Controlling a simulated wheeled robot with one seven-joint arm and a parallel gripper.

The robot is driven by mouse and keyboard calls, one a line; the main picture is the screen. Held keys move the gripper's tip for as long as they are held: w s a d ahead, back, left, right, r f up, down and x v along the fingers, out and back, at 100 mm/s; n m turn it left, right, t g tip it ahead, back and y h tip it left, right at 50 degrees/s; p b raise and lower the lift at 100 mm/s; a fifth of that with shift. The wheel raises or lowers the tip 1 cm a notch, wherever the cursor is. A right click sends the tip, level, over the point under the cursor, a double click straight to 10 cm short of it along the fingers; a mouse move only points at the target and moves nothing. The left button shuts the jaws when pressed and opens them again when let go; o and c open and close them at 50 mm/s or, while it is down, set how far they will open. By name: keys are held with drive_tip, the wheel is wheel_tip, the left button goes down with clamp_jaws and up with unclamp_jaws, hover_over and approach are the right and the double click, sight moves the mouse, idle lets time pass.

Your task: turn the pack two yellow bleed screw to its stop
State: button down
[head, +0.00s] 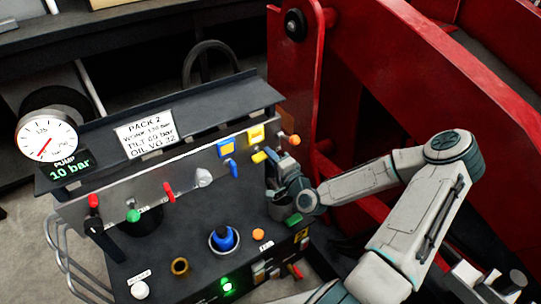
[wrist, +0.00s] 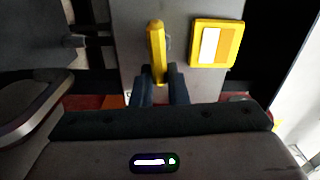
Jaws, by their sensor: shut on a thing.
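The pack two panel carries the label PACK 2 (head: 146,133). The yellow bleed screw (head: 259,157) has a bar-shaped handle at the panel's right end. In the wrist view the yellow handle (wrist: 156,45) stands nearly upright against the grey panel face. My gripper (head: 272,154) is at the handle from the right side. In the wrist view my gripper's two dark fingers (wrist: 160,80) are closed on the handle's lower end. The fingers hide that end.
A yellow plate (head: 255,135) is beside the handle. The gauge (head: 46,139) display reads 10 bar. A red steel frame (head: 400,75) stands behind my arm.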

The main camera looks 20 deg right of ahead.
drive_tip(key=shift+f+m, duration=0.15)
drive_tip(key=shift+m, duration=0.35)
drive_tip(key=c, duration=1.4)
unclamp_jaws()
drive_tip(key=shift+c, duration=0.2)
drive_tip(key=p+v, duration=0.4)
drive_tip(key=v, duration=0.9)
drive_tip(key=shift+s+d, duration=0.2)
drive_tip(key=shift+s, duration=0.15)
